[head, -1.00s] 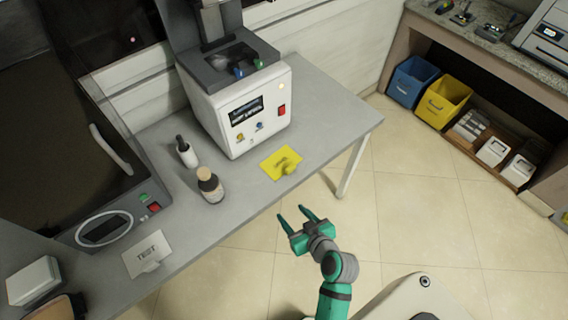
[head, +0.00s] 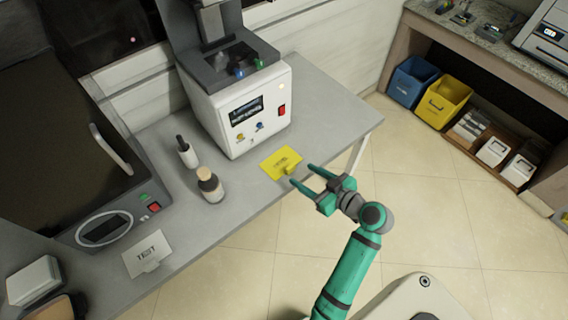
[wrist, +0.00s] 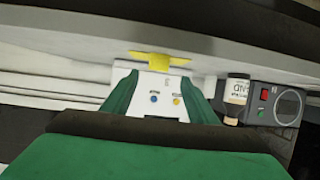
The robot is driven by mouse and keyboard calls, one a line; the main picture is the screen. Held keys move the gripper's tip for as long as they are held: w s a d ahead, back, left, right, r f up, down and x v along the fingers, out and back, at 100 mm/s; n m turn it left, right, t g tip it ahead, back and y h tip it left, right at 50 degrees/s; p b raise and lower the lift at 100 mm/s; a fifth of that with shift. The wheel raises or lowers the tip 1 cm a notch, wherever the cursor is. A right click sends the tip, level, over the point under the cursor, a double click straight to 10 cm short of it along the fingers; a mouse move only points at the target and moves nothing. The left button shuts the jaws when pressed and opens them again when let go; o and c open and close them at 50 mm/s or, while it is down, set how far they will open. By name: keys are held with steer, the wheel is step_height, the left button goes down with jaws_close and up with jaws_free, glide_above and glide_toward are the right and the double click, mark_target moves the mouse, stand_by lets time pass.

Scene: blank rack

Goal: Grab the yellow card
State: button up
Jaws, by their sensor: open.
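The yellow card (head: 279,161) lies on the grey table near its front edge, in front of the white machine. It has a small tab on its front side and dark lettering. In the wrist view the yellow card (wrist: 155,59) shows as a thin strip beyond the fingers. My gripper (head: 300,175) is open and empty. Its two green fingertips are at the table's front edge, close to the card's tab; I cannot tell whether they touch it. In the wrist view my gripper (wrist: 160,90) has a finger on each side of the view of the card.
The white machine (head: 245,115) stands behind the card. A dark dropper bottle (head: 186,152) and a brown-capped bottle (head: 210,185) stand left of it. A white TEST card (head: 147,254) lies farther left on the table (head: 235,190).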

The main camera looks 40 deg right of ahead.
mark_target(292, 167)
steer(key=x, duration=0.5)
steer(key=shift+w+d+f, duration=0.1)
steer(key=shift+w, duration=0.2)
steer(key=c, duration=1.1)
